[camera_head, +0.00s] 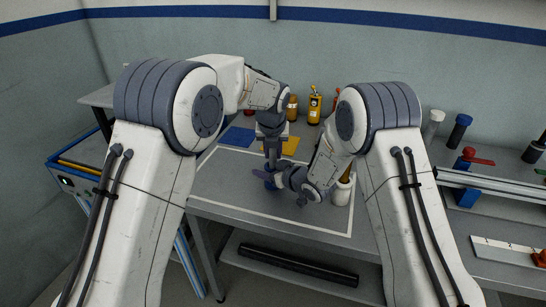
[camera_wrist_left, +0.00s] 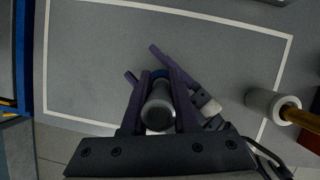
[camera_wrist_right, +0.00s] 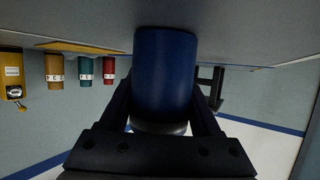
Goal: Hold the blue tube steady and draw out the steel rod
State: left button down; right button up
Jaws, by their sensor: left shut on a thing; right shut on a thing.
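The blue tube (camera_wrist_right: 165,75) stands upright on the grey table in the right wrist view, which looks upside down. My right gripper (camera_head: 275,182) is shut around it from the side. In the left wrist view a bit of the blue tube (camera_wrist_left: 160,74) shows between the fingers. The steel rod (camera_wrist_left: 158,114) is seen end-on there, a grey cylinder with a dark end. My left gripper (camera_wrist_left: 158,100) points down from above and is shut on the rod. A pale round part (camera_wrist_right: 158,127) shows at the tube's upper end. How far the rod sits inside the tube is hidden.
A white cup (camera_head: 341,192) with a yellow-brown handle stands right of the grippers. A metal rail (camera_head: 490,187) is at the right. The white-outlined table area is mostly clear.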

pick_arm(q)
notch_tip(320, 180, up, 9)
pick_arm(e)
jog(key=o, duration=1.5)
pick_arm(q)
jog(key=shift+r, duration=0.1)
pick_arm(e)
jog(key=shift+d, duration=0.1)
